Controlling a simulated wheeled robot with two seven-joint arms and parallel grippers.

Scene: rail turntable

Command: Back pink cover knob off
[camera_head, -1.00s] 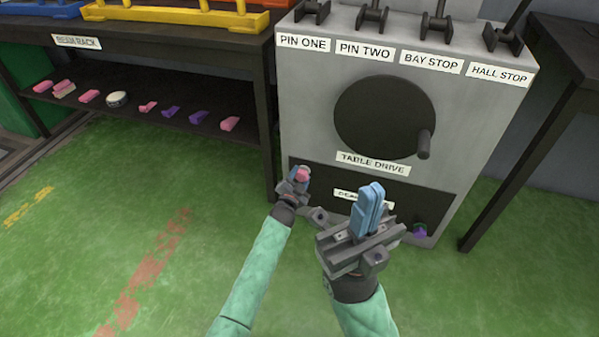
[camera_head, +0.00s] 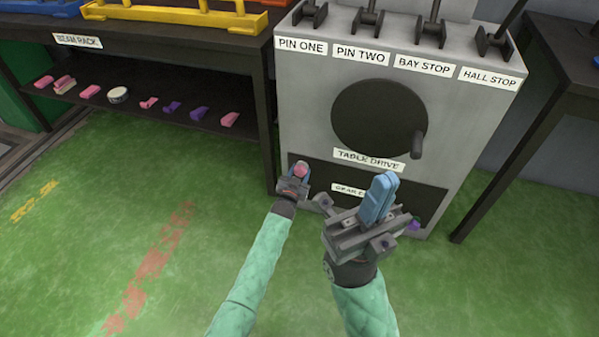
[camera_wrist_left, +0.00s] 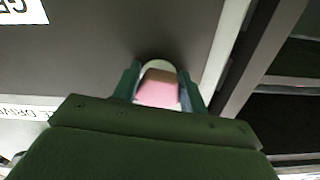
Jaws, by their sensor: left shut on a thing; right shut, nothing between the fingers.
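The pink cover knob (camera_head: 300,170) sits at the left end of the dark gear cover (camera_head: 318,180) on the front of the grey cabinet. My left gripper (camera_head: 299,172) is shut on this knob. In the left wrist view the pink knob (camera_wrist_left: 157,88) is between the two fingers (camera_wrist_left: 158,90), with the dark cover behind it. I cannot tell whether the knob is still seated in the cover. My right gripper (camera_head: 379,197) is shut and empty in front of the cover's right part. A purple knob (camera_head: 413,225) at the cover's right end is partly hidden by it.
The cabinet's drive wheel (camera_head: 380,116) with its handle is above the cover, under several levers. A dark rack (camera_head: 263,100) on the left holds pink and purple pieces on its low shelf. A dark table (camera_head: 520,140) stands at right. Green floor at left is clear.

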